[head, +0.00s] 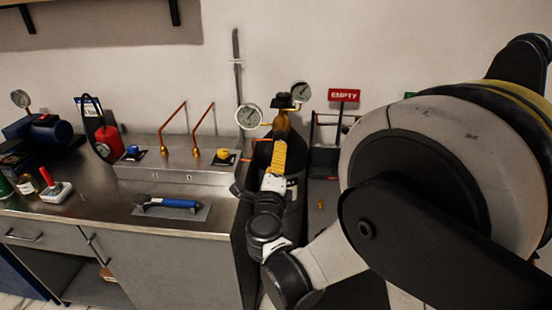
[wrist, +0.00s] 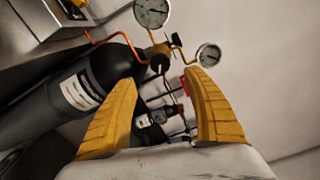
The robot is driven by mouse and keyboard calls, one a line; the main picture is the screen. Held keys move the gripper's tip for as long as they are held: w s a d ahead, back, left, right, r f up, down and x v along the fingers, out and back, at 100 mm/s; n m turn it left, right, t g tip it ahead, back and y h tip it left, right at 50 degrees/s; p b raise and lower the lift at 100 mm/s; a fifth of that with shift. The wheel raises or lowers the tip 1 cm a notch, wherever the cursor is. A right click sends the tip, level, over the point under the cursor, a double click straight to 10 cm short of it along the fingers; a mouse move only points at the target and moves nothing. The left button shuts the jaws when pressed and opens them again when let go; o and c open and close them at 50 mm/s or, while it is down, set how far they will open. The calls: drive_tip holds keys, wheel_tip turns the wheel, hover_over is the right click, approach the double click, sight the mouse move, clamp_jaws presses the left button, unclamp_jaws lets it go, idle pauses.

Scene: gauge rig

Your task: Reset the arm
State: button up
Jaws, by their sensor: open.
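My gripper (head: 279,145) is in the middle of the head view, with my arm reaching up to it from the lower right. Its yellow fingers are in front of a dark gas cylinder (head: 294,210), below the brass regulator. In the wrist view my gripper (wrist: 160,70) shows two yellow fingers spread apart with nothing between them. The cylinder with a white label (wrist: 80,92) lies beyond the left finger in that view. The gap from fingers to cylinder cannot be judged exactly. Large links of my arm fill the right of the head view and hide what is behind.
Two dial gauges (head: 248,116) (head: 301,92) flank the brass regulator (head: 281,122). The metal bench (head: 100,205) at left carries a red canister (head: 108,140), a blue-handled tool (head: 172,203) and copper tubes (head: 173,117). A red "EMPTY" sign (head: 343,95) is on the wall.

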drive_tip(key=s+d+r+n+g+y, duration=0.1)
drive_tip(key=s+r+n+y, duration=0.1)
drive_tip(key=r+n+y, duration=0.35)
drive_tip(key=s+d+r+n+y, duration=0.2)
drive_tip(key=s+r+n, duration=0.1)
drive_tip(key=r+n, duration=0.4)
drive_tip(key=s+d+f+n+g+h, duration=0.3)
drive_tip(key=s+d+f+n+g, duration=0.1)
drive_tip(key=s+d+f, duration=0.3)
drive_tip(key=s+d+f+n+g+h, duration=0.4)
drive_tip(key=s+d+f, duration=0.4)
drive_tip(key=s+d, duration=0.4)
drive_tip(key=s+n+g, duration=0.1)
drive_tip(key=s+g, duration=0.1)
drive_tip(key=s, duration=0.1)
drive_tip(key=shift+d+f, duration=0.15)
drive_tip(key=shift+d, duration=0.05)
idle(0.5)
